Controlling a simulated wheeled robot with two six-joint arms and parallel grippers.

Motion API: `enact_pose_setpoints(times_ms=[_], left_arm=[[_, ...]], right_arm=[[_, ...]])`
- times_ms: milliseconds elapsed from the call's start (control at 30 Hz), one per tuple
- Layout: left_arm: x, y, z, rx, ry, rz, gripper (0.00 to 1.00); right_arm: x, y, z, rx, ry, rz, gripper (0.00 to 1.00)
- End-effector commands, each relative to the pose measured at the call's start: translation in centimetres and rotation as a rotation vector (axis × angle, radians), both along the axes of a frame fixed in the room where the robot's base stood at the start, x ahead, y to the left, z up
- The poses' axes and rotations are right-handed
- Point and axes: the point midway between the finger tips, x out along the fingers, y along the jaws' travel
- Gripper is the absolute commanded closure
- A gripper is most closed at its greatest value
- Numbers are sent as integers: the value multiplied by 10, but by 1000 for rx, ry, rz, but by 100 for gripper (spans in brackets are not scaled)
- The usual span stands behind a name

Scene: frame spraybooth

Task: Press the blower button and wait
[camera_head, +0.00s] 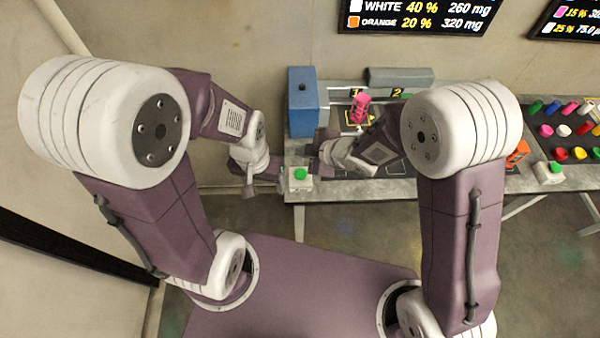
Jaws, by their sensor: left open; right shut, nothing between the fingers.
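A green button (300,173) sits on a small pale box (300,186) at the table's front left corner. A second green button (556,167) sits on a pale box at the front right. I cannot tell from labels which one is the blower button. My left gripper (278,180) is open, just left of the left button box; I cannot tell whether it touches it. My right gripper (322,148) is shut and empty over the table's left part, behind and right of the left button. My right arm hides part of the table.
A blue box (302,102) stands at the table's back left. A pink object (360,107) stands near the yellow "1" marking. A dark tray (540,123) with several coloured pieces lies at the right. An orange object (517,152) is beside it. Text screens (420,15) hang above.

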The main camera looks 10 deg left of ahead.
Motion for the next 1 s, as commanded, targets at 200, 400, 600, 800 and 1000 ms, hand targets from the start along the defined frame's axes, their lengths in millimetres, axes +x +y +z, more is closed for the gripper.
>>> enact_pose_setpoints(times_ms=[200, 400, 600, 800, 1000], left_arm=[[0, 0, -32, 0, 0, 0, 35], [0, 0, -61, 0, 0, 0, 35], [0, 0, -76, 0, 0, 0, 35], [0, 0, -75, 0, 0, 0, 35], [0, 0, -75, 0, 0, 0, 35]], right_arm=[[0, 0, -34, 0, 1, 0, 100], [0, 0, -65, 0, 1, 1, 100], [0, 0, -81, 0, 0, 0, 100], [0, 0, -80, 0, 0, 0, 100], [0, 0, -80, 0, 0, 0, 100]])
